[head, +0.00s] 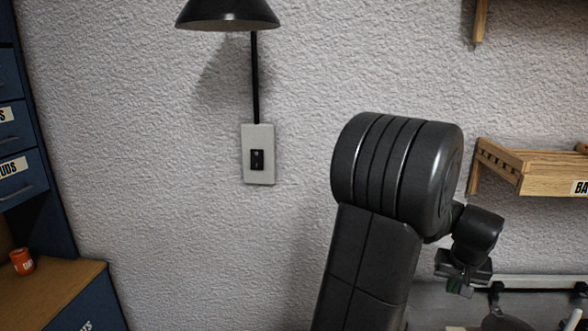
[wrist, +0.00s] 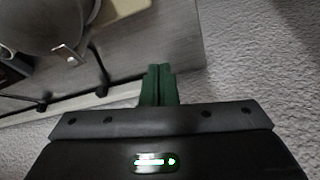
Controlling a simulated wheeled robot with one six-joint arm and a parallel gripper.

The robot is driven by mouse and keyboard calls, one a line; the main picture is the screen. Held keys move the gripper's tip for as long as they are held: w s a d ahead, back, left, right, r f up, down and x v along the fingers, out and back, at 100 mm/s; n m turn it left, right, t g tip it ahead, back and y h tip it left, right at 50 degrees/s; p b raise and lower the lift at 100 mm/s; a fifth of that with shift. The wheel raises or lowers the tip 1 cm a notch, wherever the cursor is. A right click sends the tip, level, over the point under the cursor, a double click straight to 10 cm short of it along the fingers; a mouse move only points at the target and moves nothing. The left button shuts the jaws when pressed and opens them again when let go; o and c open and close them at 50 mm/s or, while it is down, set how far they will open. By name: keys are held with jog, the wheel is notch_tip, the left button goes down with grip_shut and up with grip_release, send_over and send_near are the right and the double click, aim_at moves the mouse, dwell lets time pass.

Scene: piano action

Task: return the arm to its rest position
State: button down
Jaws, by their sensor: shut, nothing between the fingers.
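My arm is raised in front of the white textured wall in the head view, bent at a large black joint. My gripper (head: 460,288) is small in the head view, at the lower right beyond that joint, partly hidden by my own wrist. In the wrist view my gripper (wrist: 158,72) shows its two green fingers pressed together with nothing between them. The fingers point toward a grey panel (wrist: 170,45) on the wall. No object is held.
A wooden shelf (head: 540,172) is on the wall at the right, above my gripper. A black lamp (head: 228,14) hangs above a wall switch (head: 258,155). A blue drawer cabinet (head: 22,130) and an orange jar (head: 22,262) are at the left. The wall between is bare.

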jog(key=shift+w+d+m+h, duration=0.35)
jog(key=shift+w+m, duration=0.4)
jog(key=shift+m, duration=0.15)
jog(key=shift+s+r, duration=0.1)
